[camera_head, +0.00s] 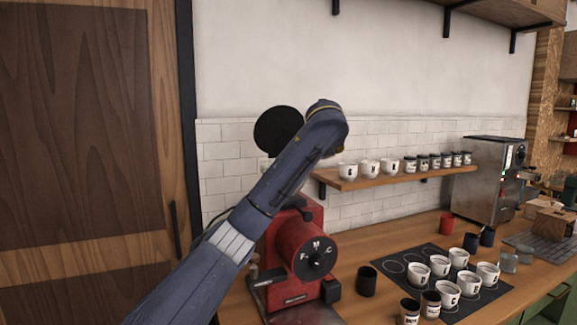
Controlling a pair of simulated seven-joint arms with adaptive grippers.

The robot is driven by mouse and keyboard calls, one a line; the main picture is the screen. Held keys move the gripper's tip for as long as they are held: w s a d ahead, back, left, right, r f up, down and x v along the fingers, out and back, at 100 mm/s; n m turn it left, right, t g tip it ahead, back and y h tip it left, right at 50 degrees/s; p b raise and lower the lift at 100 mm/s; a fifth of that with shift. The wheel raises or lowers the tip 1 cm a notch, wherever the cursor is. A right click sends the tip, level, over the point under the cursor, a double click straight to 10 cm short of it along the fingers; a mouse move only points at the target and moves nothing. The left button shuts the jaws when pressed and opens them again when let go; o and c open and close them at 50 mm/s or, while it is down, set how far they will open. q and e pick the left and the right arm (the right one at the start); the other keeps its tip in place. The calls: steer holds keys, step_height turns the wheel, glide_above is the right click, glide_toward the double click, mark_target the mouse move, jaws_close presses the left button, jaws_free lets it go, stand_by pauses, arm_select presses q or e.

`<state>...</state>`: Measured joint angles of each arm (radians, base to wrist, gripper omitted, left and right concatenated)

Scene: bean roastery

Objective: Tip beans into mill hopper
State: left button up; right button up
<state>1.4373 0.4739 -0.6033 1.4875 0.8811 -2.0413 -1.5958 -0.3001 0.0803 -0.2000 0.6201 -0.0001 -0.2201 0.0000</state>
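A red mill (296,254) stands on the counter, with a round black dial (314,258) lettered F, M and C on its front. A round black disc (277,131) shows above the mill, perhaps its hopper lid; the hopper itself is mostly hidden behind my blue arm, which crosses in front of the mill from the lower left. Neither gripper can be seen; the end of this arm is hidden behind its upper bend. No loose beans are visible. A dark cup (366,281) stands empty-looking just right of the mill; its contents cannot be made out.
A black mat (398,262) carries several white lettered cups. Small labelled jars (410,311) stand at its front edge. A wall shelf (400,178) holds cups and jars. A steel machine (491,180) and a red cup (446,223) stand behind. A wooden door (85,130) is at left.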

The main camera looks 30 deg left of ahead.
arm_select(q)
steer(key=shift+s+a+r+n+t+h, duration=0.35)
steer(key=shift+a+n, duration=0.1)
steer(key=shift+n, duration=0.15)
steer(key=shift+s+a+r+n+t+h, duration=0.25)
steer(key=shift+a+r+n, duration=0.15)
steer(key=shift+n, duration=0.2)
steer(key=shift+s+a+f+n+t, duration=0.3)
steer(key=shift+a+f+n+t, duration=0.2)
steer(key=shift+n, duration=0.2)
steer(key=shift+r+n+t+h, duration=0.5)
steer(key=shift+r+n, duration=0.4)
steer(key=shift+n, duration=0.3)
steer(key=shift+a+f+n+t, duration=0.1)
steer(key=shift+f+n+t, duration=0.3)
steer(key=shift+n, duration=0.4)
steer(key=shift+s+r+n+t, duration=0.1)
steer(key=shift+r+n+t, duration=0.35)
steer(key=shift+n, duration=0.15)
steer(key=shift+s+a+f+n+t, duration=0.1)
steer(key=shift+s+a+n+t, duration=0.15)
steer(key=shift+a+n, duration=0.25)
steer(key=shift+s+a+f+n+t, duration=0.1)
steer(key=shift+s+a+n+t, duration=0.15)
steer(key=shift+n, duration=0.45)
